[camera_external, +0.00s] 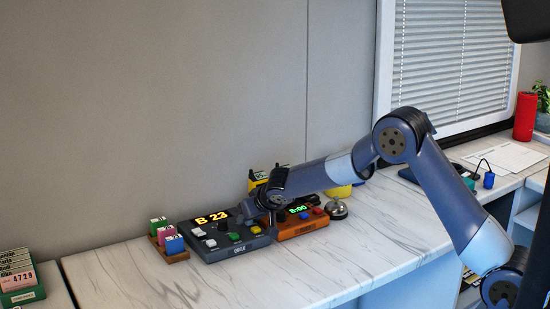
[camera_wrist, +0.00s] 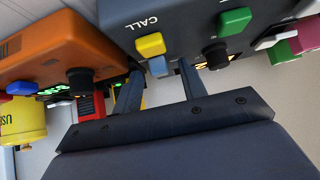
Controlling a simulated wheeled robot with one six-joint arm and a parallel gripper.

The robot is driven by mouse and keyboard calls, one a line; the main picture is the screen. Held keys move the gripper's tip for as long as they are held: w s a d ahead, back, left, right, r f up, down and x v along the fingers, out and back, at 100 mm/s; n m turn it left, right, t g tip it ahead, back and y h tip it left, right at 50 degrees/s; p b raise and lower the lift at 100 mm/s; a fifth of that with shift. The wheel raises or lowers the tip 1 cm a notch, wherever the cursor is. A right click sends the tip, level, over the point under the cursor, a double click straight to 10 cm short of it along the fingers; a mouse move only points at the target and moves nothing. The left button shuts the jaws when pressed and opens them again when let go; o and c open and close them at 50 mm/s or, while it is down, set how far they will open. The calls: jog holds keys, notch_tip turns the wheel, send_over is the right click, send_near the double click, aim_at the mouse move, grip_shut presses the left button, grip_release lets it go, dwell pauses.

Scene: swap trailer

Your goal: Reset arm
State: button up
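My arm reaches from the right over the marble counter in the external view. My gripper (camera_external: 271,212) is low at the right end of a dark grey console (camera_external: 240,250) whose display reads B 23. In the wrist view my gripper (camera_wrist: 158,70) has its two fingers apart, with nothing held between them. The fingertips are close to the grey console's edge (camera_wrist: 185,20); I cannot tell whether they touch it. A yellow button (camera_wrist: 150,44) and a light blue button (camera_wrist: 158,66) sit just beyond the gap.
An orange console (camera_external: 303,225) stands right beside the grey one, with a silver bell (camera_external: 337,209) to its right. Colored blocks sit in a wooden holder (camera_external: 177,257) on the left. A red cylinder (camera_external: 525,117) stands far right. The counter's front (camera_external: 300,270) is clear.

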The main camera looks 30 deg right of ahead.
jog(key=shift+w+r+p, duration=0.1)
jog(key=shift+w+p, duration=0.55)
jog(key=shift+p, duration=0.4)
jog(key=shift+w+p, duration=0.7)
jog(key=shift+p, duration=0.55)
jog(key=b+v, duration=0.2)
jog(key=v, duration=0.2)
jog(key=b+v, duration=0.2)
jog(key=v, duration=0.3)
jog(key=shift+s+a+b, duration=0.2)
jog(key=shift+s+b, duration=0.2)
jog(key=a+b, duration=0.1)
jog(key=b, duration=0.2)
jog(key=a+f+t+b, duration=0.1)
jog(key=b, duration=0.2)
jog(key=shift+w+f+b, duration=0.1)
jog(key=shift+w+b, duration=0.1)
jog(key=shift+b, duration=0.45)
jog(key=shift+a+b, duration=0.25)
jog(key=shift+b, duration=0.3)
jog(key=shift+d+r+p, duration=0.15)
jog(key=shift+r+p, duration=0.15)
jog(key=shift+p, duration=0.35)
